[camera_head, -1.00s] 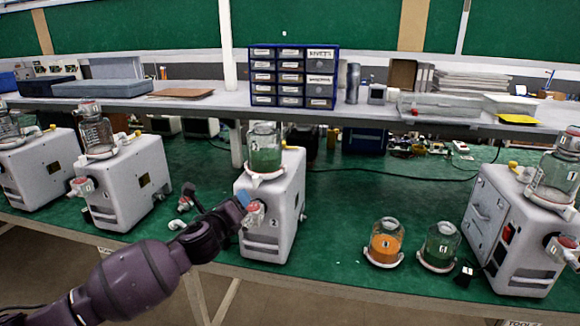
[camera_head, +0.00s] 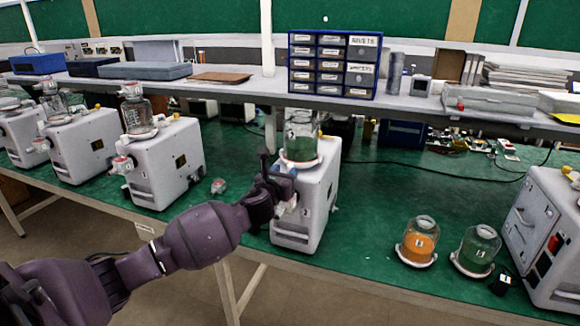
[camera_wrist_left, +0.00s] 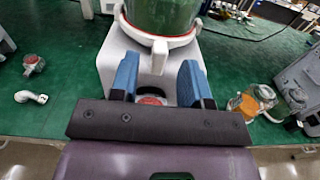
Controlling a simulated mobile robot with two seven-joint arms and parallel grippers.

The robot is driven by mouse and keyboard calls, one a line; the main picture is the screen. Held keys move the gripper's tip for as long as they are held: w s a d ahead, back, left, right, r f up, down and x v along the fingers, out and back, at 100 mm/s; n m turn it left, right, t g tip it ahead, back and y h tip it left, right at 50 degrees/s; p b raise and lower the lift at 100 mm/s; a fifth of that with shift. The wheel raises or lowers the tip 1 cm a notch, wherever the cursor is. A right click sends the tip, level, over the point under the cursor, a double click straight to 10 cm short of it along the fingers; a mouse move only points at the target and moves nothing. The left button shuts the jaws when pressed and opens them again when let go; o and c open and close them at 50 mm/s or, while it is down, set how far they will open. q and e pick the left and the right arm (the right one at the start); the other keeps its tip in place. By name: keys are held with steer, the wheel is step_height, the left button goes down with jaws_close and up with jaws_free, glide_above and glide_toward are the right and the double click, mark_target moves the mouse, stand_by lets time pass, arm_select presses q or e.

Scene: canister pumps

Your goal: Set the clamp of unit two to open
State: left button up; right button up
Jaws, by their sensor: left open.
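Unit two is the white pump box (camera_head: 305,205) marked 2, at mid bench. A jar with green contents (camera_head: 300,130) stands on it in a white collar with a red rim (camera_head: 300,162); the collar also shows in the wrist view (camera_wrist_left: 160,52). My left gripper (camera_head: 283,178) is at the unit's upper front, partly hiding the red-topped fitting there. In the left wrist view, its blue fingers (camera_wrist_left: 158,84) are apart, with the red-topped fitting (camera_wrist_left: 152,101) between them, partly hidden by the gripper body. I cannot tell the clamp's setting. My right gripper is out of view.
Jars with orange (camera_head: 419,243) and green contents (camera_head: 476,250) stand on the bench to the right, beside another white unit (camera_head: 545,235). Several similar units stand left. A shelf with a blue drawer cabinet (camera_head: 333,64) runs behind. Green bench (camera_head: 385,190) is clear right of unit two.

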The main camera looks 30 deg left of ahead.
mark_target(288, 168)
arm_select(q)
steer(key=shift+x, duration=2.2)
jaws_close()
